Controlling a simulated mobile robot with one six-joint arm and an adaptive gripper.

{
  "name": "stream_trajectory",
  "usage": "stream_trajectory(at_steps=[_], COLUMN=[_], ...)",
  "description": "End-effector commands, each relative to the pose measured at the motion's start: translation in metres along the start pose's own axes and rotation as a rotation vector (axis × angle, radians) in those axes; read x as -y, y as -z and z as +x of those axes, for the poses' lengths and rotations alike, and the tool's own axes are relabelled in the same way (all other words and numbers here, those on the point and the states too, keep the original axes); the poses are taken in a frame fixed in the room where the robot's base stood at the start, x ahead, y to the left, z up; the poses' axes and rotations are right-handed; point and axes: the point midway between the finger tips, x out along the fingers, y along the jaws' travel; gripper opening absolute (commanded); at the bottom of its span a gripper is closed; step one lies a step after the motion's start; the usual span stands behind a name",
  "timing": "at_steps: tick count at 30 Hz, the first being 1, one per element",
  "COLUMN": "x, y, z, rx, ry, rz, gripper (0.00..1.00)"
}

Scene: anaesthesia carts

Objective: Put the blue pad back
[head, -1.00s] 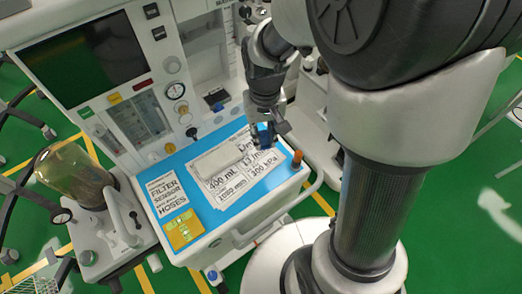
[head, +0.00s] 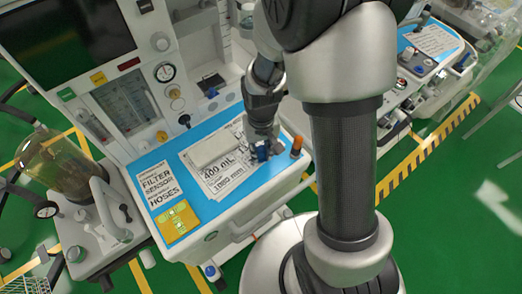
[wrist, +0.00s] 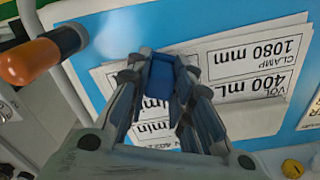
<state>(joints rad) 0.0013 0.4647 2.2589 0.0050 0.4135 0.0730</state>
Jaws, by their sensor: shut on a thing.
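The blue pad (wrist: 158,80) is a small dark-blue block between my fingertips in the wrist view. My gripper (wrist: 160,84) is shut on it. In the head view my gripper (head: 263,145) is low over the right part of the printed label sheets (head: 212,172), left of the orange-topped knob. The pad (head: 262,153) shows there only as a small blue patch. I cannot tell whether the pad touches the sheets. The fingers hide part of the printed text beneath.
The sheets lie on the cart's blue worktop (head: 165,218). An orange-topped knob (head: 297,146) stands close to my gripper and shows large in the wrist view (wrist: 35,60). A yellow panel (head: 178,222) is at front left. A second cart (head: 430,40) stands at the right.

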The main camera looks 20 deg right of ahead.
Motion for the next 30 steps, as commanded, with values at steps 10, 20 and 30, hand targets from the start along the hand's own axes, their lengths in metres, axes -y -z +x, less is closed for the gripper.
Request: stream_trajectory(at_steps=[10, 20, 30], x=[0.0, 0.0, 0.0], y=[0.0, 0.0, 0.001], z=[0.002, 0.001, -0.01], rx=[-0.001, -0.001, -0.003], ry=[0.0, 0.0, 0.0], rz=[0.0, 0.0, 0.0], gripper=[0.26, 0.41, 0.41])
